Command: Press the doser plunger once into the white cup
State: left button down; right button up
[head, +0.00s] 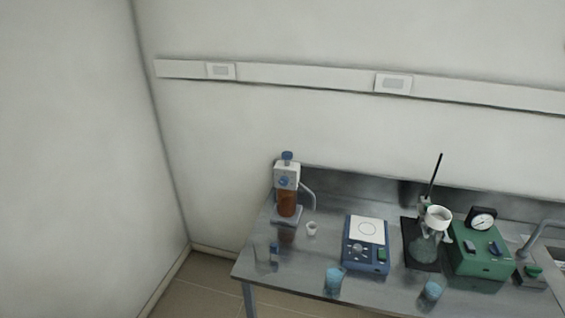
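The doser (287,187) stands upright at the back left of the metal bench. It has an amber bottle at the bottom, a white body with a blue dial, and a blue plunger knob (287,156) on top. A curved spout comes off its right side and points down. The small white cup (311,229) stands on the bench just right of the doser's base, near and below the spout. I cannot tell whether it is exactly under the spout tip. Neither of my grippers is in view.
The bench (305,274) also holds a blue hotplate (366,245), a filter flask with white funnel (437,217) on a stand, and a green pump with gauge (481,248). Two blue beakers (334,280) (431,291) and a small blue-topped item (274,249) stand near the front. A wall (75,150) rises left.

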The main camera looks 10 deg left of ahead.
aim_at(287, 155)
jog(key=u, duration=0.5)
jog(key=i, duration=1.65)
jog(key=z, duration=0.2)
